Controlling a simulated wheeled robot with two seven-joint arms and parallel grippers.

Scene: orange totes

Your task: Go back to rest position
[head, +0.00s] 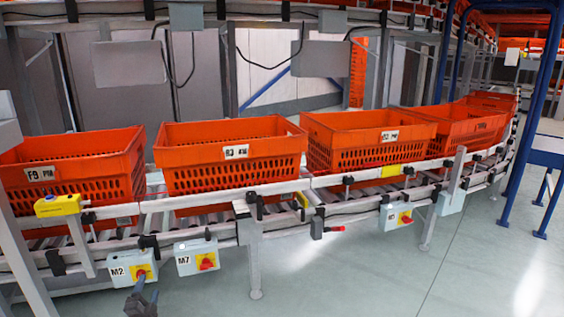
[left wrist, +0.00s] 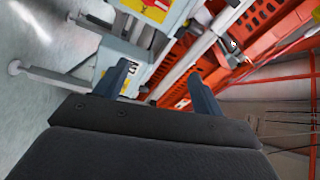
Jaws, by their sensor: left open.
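My left gripper (head: 141,297) shows at the bottom left of the head view, low in front of the conveyor and just below the M2 switch box (head: 133,268). In the left wrist view its two fingers (left wrist: 155,90) stand wide apart with nothing between them, so it is open and empty. The conveyor frame and the orange totes (left wrist: 262,40) lie beyond the fingers there, tilted in the picture. My right gripper is in neither view.
Several orange totes (head: 230,152) stand in a row on the roller conveyor (head: 290,188). An M7 switch box (head: 197,257) and a yellow box (head: 58,205) are on its front. Blue posts (head: 525,120) stand at the right. The grey floor (head: 370,285) in front is clear.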

